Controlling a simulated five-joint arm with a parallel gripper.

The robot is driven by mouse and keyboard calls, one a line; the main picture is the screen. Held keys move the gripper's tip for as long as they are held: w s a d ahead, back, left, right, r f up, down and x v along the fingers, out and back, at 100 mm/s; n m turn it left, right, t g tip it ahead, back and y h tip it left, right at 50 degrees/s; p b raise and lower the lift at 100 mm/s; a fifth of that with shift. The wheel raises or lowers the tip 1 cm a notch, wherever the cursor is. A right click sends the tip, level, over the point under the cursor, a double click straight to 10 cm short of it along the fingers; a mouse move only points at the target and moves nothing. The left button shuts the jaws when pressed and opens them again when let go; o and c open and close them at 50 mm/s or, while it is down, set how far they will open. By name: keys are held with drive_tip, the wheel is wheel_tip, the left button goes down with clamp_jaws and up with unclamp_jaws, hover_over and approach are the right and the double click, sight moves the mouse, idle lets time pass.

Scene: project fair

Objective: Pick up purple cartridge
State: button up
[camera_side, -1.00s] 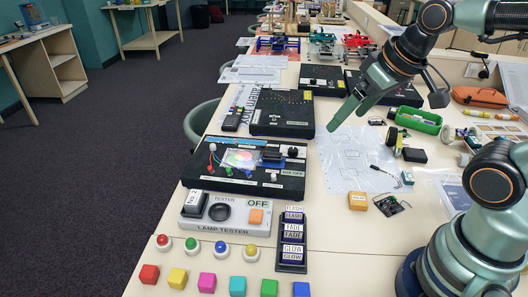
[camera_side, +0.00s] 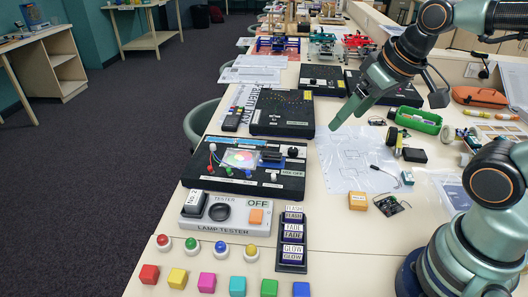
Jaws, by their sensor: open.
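A dark rack (camera_side: 278,264) stands on the near part of the table, right of the lamp tester. It holds cartridges with white labels reading FLASH, FADE and GLOW; their bodies look dark purple, such as the FADE cartridge (camera_side: 292,235). I cannot tell which single one the task means. My gripper (camera_side: 337,122) has green fingers and hangs over the table well behind and right of the rack, near the black panels. It is open, with nothing seen between its fingers. The gap between the fingers is hard to see from this side.
The lamp tester (camera_side: 224,228) holds a black-and-white block (camera_side: 195,203) and an orange piece. Several coloured buttons and cubes, including a magenta cube (camera_side: 207,283), line the near edge. A black panel (camera_side: 230,184) lies behind.

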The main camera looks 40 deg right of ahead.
drive_tip(key=m+g, duration=0.6)
drive_tip(key=m, duration=0.3)
hover_over(293, 249)
wheel_tip(293, 249, down, 10)
wheel_tip(293, 249, down, 6)
drive_tip(key=shift+s+a+r, duration=0.1)
drive_tip(key=shift+s, duration=0.05)
drive_tip(key=shift+f, duration=3.15)
clamp_jaws()
